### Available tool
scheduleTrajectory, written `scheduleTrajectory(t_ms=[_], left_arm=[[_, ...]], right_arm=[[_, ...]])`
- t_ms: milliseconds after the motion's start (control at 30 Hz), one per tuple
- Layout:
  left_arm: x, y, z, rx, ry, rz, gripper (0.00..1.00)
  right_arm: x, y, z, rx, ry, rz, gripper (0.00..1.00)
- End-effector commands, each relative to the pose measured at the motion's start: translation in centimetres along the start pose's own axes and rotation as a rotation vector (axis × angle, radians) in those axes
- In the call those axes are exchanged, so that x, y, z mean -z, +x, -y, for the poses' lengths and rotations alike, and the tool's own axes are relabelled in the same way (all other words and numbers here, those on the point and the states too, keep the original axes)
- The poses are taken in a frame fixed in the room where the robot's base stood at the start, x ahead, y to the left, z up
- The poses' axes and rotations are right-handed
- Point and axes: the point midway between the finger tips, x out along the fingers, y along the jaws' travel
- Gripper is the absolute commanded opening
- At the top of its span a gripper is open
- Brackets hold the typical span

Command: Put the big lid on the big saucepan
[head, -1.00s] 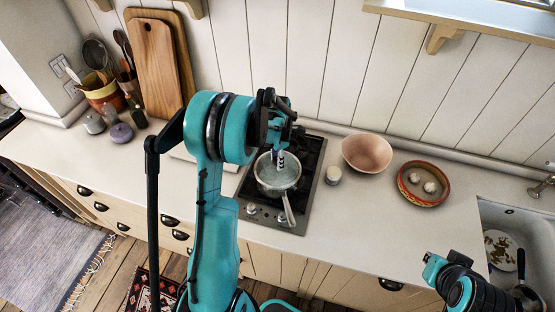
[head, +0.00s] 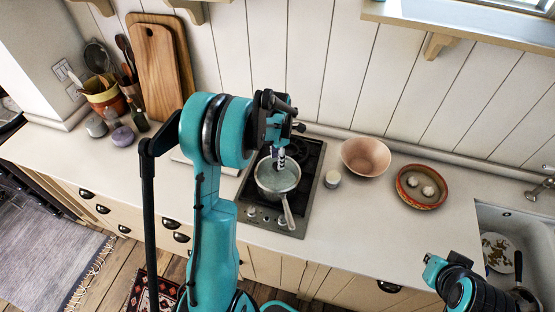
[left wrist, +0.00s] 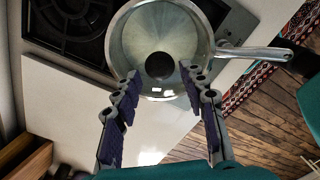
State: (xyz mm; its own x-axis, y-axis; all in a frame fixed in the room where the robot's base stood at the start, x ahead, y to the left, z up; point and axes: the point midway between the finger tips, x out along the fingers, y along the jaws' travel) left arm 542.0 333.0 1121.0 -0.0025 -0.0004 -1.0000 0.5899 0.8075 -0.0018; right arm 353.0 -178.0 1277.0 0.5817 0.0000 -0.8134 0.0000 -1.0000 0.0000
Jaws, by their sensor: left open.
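The saucepan (head: 291,186) stands on the dark hob, its handle pointing toward the counter's front. In the left wrist view the saucepan (left wrist: 216,48) fills the top middle, handle to the right. A greyish, glass-like round surface with a dark round knob in its middle shows within its rim; it looks like the lid (left wrist: 160,35), seated flat or nearly so. My left gripper (head: 280,160) is above the pan, pointing down. In the left wrist view its fingers (left wrist: 160,75) are open and apart, either side of the knob's line, holding nothing.
The hob (head: 263,215) has knobs at its front. A small white jar (head: 332,179), a pink bowl (head: 366,157) and a red-rimmed dish (head: 403,192) stand to its right. Cutting boards (head: 157,70) lean on the back wall. A sink (head: 515,215) is at far right.

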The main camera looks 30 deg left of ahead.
Motion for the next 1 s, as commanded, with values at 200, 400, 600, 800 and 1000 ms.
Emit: scheduleTrajectory(t_ms=[200,400,600,800,1000], left_arm=[[0.0,-2.1,0.0,0.000,0.000,0.000,0.42],[0.0,-3.8,0.0,0.000,0.000,0.000,0.42],[0.0,-5.5,0.0,0.000,0.000,0.000,0.42],[0.0,-6.9,0.0,0.000,0.000,0.000,0.42],[0.0,-7.3,0.0,0.000,0.000,0.000,0.42]], right_arm=[[0.7,-1.0,0.0,0.000,0.000,0.000,0.00],[1.3,-1.8,0.0,0.000,0.000,0.000,0.00],[1.8,-2.6,0.0,0.000,0.000,0.000,0.00],[2.3,-3.2,0.0,0.000,0.000,0.000,0.00],[2.4,-3.4,0.0,0.000,0.000,0.000,0.00]])
